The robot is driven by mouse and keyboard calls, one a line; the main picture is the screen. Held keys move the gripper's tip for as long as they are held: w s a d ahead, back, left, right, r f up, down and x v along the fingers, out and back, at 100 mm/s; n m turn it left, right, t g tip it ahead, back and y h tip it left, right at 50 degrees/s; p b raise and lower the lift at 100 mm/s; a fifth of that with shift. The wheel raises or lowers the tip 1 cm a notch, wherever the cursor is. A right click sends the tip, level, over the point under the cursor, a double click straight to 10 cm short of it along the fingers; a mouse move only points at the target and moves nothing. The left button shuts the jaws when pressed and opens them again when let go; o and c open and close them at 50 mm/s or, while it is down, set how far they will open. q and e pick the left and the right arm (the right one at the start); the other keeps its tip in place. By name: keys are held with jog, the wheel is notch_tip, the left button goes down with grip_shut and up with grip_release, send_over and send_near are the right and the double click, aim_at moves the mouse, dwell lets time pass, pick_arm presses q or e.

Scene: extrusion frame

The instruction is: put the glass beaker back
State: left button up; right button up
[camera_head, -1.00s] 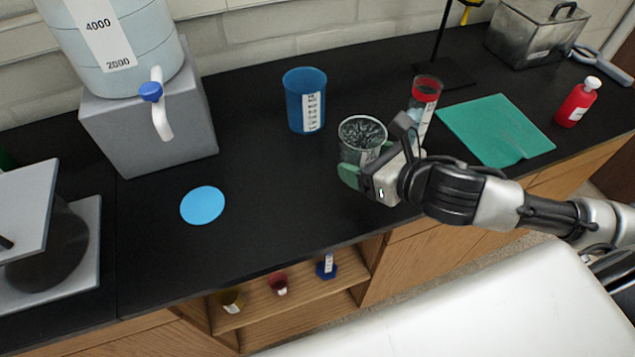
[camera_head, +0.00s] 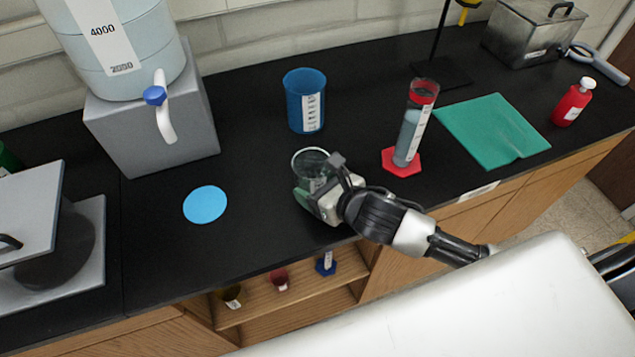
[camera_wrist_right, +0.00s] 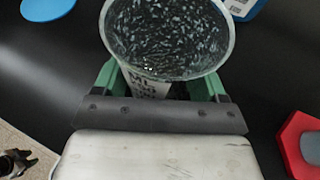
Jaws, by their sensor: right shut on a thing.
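The glass beaker (camera_head: 312,166) is clear with a pale rim and dark markings. It is over the black bench, left of the red-based cylinder. My right gripper (camera_head: 308,190) is shut on the beaker from the front right. In the right wrist view the beaker (camera_wrist_right: 165,40) sits between the green fingers of the gripper (camera_wrist_right: 160,85), its open top facing the camera. I cannot tell whether its bottom touches the bench. A flat light-blue disc (camera_head: 205,204) lies on the bench to the left of the beaker. My left gripper is not in view.
A blue beaker (camera_head: 305,102) stands behind the glass one. A measuring cylinder (camera_head: 412,125) with a red base stands to the right, near a green cloth (camera_head: 492,131). A large water container (camera_head: 125,45) is on a grey block (camera_head: 150,130). Bench around the disc is clear.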

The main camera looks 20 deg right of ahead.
jog(key=shift+f, duration=0.15)
jog(key=o, duration=1)
jog(key=shift+c, duration=0.2)
jog(key=shift+r, duration=0.2)
jog(key=b+v, duration=0.2)
jog(key=v, duration=0.9)
jog(key=shift+s+d+f, duration=0.1)
jog(key=shift+s+d+r, duration=0.15)
jog(key=shift+s+r, duration=0.1)
jog(key=shift+s, duration=0.1)
